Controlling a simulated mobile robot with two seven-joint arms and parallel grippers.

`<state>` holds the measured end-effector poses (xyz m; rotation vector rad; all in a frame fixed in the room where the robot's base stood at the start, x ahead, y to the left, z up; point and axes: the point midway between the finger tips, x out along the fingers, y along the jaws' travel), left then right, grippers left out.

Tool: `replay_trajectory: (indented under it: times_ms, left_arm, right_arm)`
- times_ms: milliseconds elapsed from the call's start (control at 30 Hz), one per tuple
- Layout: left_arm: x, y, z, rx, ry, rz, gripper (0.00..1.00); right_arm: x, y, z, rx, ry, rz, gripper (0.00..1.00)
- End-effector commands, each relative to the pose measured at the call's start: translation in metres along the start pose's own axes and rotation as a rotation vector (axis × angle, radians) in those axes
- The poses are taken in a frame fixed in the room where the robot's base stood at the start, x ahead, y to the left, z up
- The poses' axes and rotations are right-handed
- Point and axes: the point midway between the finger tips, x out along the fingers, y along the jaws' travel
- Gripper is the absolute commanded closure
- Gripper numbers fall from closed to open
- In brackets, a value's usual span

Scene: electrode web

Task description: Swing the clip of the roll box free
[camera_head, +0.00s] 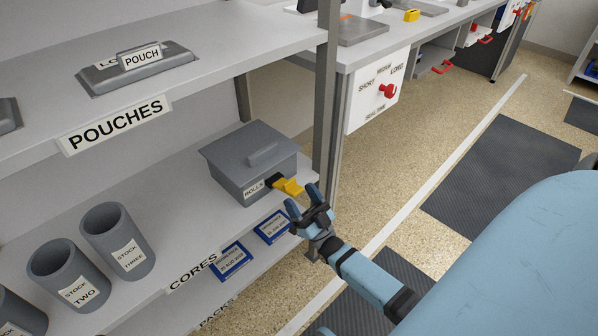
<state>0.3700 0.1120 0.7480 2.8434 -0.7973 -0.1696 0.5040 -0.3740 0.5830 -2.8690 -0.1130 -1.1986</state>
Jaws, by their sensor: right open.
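The roll box (247,161) is a grey lidded box labelled "ROLLS" on the shelf marked "CORES". Its lid looks closed and has a raised grip on top. A yellow clip (288,187) sticks out from the box's front right side, with a dark part at its inner end. My right gripper (304,198) is open and empty, its fingers pointing up toward the shelf, just right of and below the clip in the picture. Whether a finger touches the clip is hard to tell. My left gripper is out of view.
Grey cups labelled "STOCK" (118,240) stand at left on the shelf (175,225). A shelf post (326,100) rises right of the box. The upper shelf holds a pouch tray (138,68). Open floor lies right.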

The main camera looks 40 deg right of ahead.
Motion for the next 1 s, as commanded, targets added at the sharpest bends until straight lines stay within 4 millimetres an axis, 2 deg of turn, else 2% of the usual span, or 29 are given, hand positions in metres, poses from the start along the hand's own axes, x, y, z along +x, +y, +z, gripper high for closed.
replay_trajectory:
  times_ms: [200,400,1000]
  left_arm:
    - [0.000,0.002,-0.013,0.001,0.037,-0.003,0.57]
    - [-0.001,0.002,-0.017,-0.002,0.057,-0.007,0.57]
    - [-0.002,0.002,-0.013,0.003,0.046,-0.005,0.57]
  right_arm:
    - [-0.038,-0.001,-0.001,0.001,-0.006,0.000,0.32]
    - [-0.059,-0.001,0.000,0.001,-0.006,0.000,0.32]
    - [-0.061,-0.001,0.000,0.001,-0.004,0.000,0.32]
